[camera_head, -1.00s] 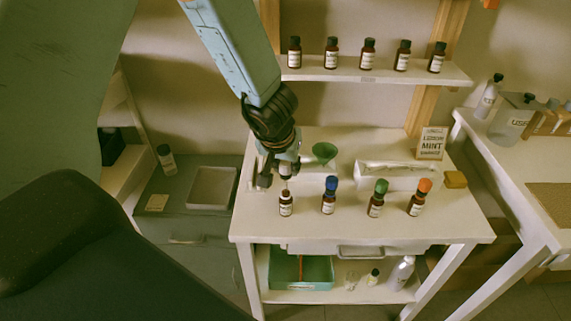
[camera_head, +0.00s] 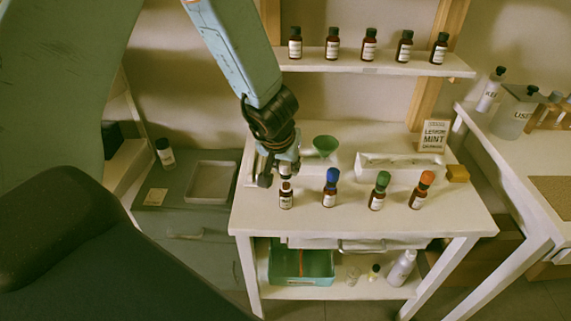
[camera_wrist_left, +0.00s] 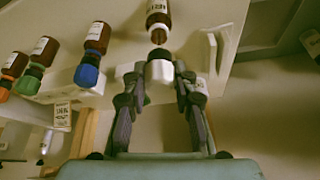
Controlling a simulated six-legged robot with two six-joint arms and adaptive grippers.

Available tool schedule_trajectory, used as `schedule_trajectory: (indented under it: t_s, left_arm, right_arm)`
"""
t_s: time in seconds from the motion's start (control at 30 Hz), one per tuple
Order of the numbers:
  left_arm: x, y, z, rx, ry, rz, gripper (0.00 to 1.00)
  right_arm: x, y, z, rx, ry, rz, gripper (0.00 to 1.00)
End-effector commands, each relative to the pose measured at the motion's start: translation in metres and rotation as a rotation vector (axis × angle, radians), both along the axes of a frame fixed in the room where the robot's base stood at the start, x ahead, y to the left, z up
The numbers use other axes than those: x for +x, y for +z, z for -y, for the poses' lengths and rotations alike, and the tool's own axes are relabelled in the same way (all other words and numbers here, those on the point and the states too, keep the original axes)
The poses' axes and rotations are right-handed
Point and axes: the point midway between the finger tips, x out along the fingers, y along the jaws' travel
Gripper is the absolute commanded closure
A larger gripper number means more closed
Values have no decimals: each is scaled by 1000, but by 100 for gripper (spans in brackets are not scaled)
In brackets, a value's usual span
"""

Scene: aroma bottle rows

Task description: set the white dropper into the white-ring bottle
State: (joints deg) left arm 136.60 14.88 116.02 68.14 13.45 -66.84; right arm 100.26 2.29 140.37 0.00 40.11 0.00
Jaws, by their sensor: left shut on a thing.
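The white-ring bottle (camera_head: 286,201) is small and brown with a pale label, upright at the left end of the row on the white table. My left gripper (camera_head: 277,179) points down over it, shut on the white dropper (camera_wrist_left: 161,71). I cannot tell how far the dropper's tube reaches into the bottle. My right gripper is not in view.
Bottles with blue (camera_head: 332,189), green (camera_head: 380,191) and orange (camera_head: 421,190) tops stand to the right in the row. A green funnel (camera_head: 326,145) and a white rack (camera_head: 395,168) stand behind. The front table strip is clear.

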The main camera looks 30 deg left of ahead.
Motion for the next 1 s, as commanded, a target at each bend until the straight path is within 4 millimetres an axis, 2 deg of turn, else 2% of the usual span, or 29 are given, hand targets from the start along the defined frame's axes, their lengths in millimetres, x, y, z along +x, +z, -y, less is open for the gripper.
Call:
schedule_trajectory:
  t_s: [0.37,1.0]
  left_arm:
    - [0,-2,0,0,0,0,80]
    - [0,-21,0,0,0,0,80]
  right_arm:
    - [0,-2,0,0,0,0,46]
    - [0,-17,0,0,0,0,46]
